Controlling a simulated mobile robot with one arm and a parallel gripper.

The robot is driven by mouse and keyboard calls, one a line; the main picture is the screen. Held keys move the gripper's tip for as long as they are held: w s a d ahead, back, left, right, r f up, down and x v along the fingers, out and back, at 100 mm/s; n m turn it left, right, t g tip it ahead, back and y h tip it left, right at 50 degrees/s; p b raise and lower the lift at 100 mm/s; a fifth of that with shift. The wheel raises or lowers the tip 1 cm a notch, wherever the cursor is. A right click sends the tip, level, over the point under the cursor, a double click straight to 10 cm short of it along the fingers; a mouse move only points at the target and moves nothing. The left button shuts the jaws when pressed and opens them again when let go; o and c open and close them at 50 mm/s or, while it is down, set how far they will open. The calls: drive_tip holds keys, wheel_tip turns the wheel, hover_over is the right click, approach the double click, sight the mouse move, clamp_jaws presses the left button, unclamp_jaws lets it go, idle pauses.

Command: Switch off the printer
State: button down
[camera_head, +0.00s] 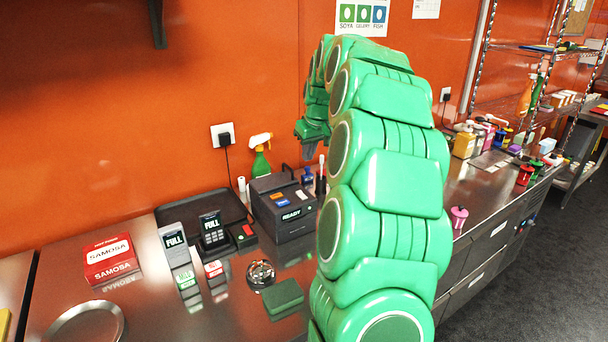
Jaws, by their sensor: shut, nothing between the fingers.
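The printer (283,222) is a dark grey box on the steel counter, against the orange wall, left of my arm. Its display (291,214) reads READY in lit letters. Small orange, blue and white parts show on its top; I cannot tell which of them is a switch. My gripper (309,152) is shut and empty, pointing down. In the picture it shows above the printer's right end, apart from it. My green arm covers the counter right of the printer.
A black plug (224,139) with a cable sits in the wall socket. A green spray bottle (261,158) stands behind the printer.

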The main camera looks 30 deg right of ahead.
sight(300, 192)
drive_tip(key=x, duration=1.3)
drive_tip(key=shift+s+f, duration=0.25)
drive_tip(key=shift+f, duration=0.15)
drive_tip(key=shift+w+f+g, duration=0.1)
drive_tip(key=shift+f+g, duration=0.2)
drive_tip(key=shift+s+r, duration=0.1)
drive_tip(key=shift+s, duration=0.8)
